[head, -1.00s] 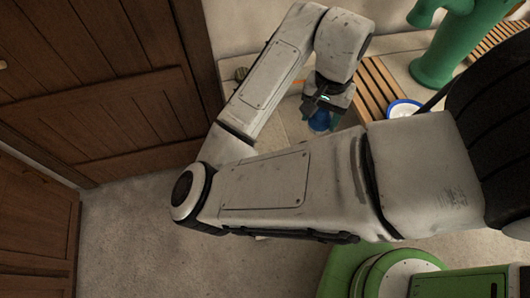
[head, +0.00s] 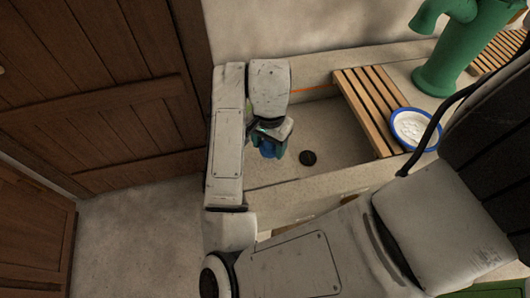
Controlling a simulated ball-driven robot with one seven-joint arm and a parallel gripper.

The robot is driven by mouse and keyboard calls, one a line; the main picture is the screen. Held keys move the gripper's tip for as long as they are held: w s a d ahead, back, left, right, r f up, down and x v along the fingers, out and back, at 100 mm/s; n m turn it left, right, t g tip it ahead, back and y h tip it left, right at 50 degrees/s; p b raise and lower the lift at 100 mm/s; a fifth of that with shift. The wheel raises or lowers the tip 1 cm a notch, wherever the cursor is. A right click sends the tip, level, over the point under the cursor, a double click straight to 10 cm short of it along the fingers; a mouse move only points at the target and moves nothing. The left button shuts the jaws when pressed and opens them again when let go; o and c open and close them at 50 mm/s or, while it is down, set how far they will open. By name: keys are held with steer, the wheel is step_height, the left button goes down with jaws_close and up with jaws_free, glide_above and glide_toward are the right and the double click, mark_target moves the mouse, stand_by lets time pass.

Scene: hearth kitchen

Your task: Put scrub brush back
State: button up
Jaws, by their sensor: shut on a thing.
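My gripper (head: 271,134) is over the left part of the stone sink (head: 330,130). It is shut on a blue thing (head: 267,150), which hangs below the jaws. The gripper and arm hide much of this thing, so I cannot tell for certain that it is the scrub brush. No other scrub brush shows clearly.
A slatted wooden rack (head: 368,108) lies across the sink's right part. A green pump (head: 452,50) stands behind. The basin floor around the dark drain (head: 308,157) is clear. A wooden door (head: 95,90) is at left.

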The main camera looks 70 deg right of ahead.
mark_target(265, 154)
steer(key=shift+w+a+f, duration=0.1)
steer(key=shift+w+f, duration=0.1)
steer(key=shift+f, duration=0.05)
steer(key=shift+w+f, duration=0.15)
steer(key=shift+f, duration=0.8)
steer(key=shift+w+f, duration=0.1)
steer(key=shift+f, duration=0.8)
steer(key=shift+f, duration=0.1)
steer(key=o, duration=1.1)
step_height(265, 154, up, 12)
steer(key=shift+f+p, duration=0.25)
steer(key=shift+p, duration=0.55)
steer(key=shift+r, duration=0.4)
